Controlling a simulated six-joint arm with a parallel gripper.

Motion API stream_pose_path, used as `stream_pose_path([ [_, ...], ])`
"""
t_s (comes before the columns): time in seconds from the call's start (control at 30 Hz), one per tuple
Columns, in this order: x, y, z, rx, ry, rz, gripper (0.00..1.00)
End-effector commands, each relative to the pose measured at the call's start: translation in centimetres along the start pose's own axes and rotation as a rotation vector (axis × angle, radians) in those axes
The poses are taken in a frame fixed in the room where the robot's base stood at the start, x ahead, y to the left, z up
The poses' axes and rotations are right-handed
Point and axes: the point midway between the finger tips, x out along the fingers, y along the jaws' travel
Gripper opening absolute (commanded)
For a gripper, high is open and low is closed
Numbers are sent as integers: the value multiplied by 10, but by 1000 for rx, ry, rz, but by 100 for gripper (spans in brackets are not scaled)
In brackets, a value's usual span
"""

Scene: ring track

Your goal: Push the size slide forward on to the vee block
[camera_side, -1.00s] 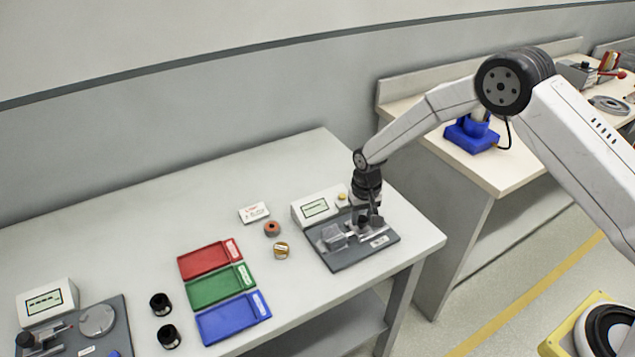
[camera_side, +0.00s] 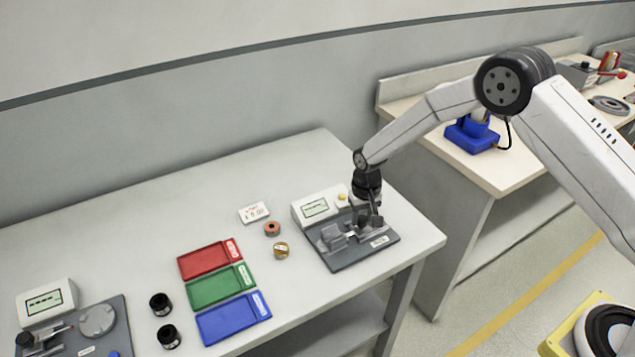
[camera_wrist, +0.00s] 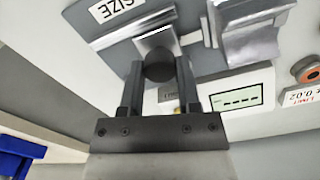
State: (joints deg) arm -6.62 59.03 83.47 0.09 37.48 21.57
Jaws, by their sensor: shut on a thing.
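The size slide (camera_wrist: 154,33) is a bright metal piece with a dark round knob (camera_wrist: 159,66), beside a white SIZE label in the wrist view. My gripper (camera_wrist: 158,75) has one finger on each side of this knob and is shut on it. In the side view my gripper (camera_side: 367,217) is down at the gauge fixture, and its fingers partly hide the slide. The grey vee block (camera_side: 333,238) stands to the left of my gripper on the dark base plate (camera_side: 352,260). The vee block (camera_wrist: 250,32) shows at upper right in the wrist view, apart from the slide.
A white display box (camera_side: 318,208) stands just behind the plate. A red-brown ring (camera_side: 272,228), a brass ring (camera_side: 281,251) and a limit card (camera_side: 254,212) lie to the left. Red, green and blue trays (camera_side: 236,318) lie farther left. The table's front edge is close to the plate.

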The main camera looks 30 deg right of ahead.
Motion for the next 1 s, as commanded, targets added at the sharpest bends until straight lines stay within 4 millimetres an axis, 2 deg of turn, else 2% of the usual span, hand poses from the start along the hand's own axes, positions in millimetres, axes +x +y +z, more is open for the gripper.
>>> stream_pose_path([
  [0.27,0,-15,4,-3,-1,1,0],
  [0.53,0,-16,4,0,-1,1,0],
  [0.57,0,-16,4,0,-1,1,52],
  [0.63,0,-16,4,0,-1,1,74],
  [0.67,0,-16,4,0,-1,1,78],
  [1.0,-1,-16,4,0,0,1,78],
])
